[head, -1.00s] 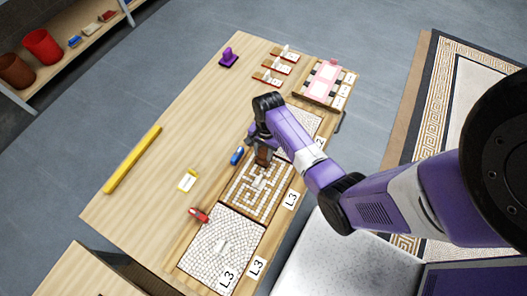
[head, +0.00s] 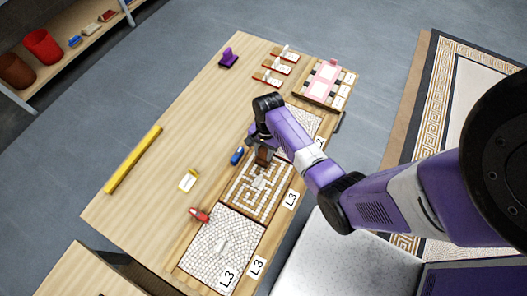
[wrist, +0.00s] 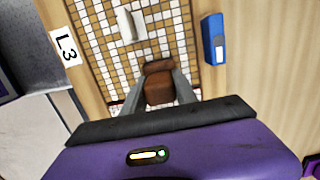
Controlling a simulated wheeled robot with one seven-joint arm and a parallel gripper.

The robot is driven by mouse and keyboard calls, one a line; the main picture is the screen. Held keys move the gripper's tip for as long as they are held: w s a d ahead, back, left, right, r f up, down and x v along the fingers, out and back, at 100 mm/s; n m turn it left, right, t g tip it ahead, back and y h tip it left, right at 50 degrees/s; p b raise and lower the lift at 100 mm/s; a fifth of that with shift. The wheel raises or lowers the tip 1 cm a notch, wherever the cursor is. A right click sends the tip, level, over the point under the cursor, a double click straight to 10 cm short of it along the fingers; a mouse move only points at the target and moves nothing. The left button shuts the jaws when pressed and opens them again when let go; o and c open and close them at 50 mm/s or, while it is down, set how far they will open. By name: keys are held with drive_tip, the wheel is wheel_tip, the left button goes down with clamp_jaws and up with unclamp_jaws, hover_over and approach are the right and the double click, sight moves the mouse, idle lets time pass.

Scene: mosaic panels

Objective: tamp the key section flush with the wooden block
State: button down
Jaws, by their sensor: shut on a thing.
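My gripper (wrist: 158,92) is shut on the brown wooden block (wrist: 158,84), which also shows in the head view (head: 263,156) below my wrist. In the wrist view the panel (wrist: 103,58) runs up from under the block. A small pale handle-like piece (wrist: 131,26) lies on the panel, apart from the block; it shows in the head view too (head: 259,183). The block hides the tiles beneath it, and I cannot tell whether it touches them.
A blue object (head: 237,156) lies beside the panel, and a red one (head: 199,214) by the white mosaic panel (head: 215,256). A yellow-and-white item (head: 188,180) and a yellow bar (head: 133,160) lie left on the table. Table between them is clear.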

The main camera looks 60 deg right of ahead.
drive_tip(key=shift+r+p, duration=3.5)
drive_tip(key=shift+r, duration=0.05)
drive_tip(key=shift+f, duration=0.1)
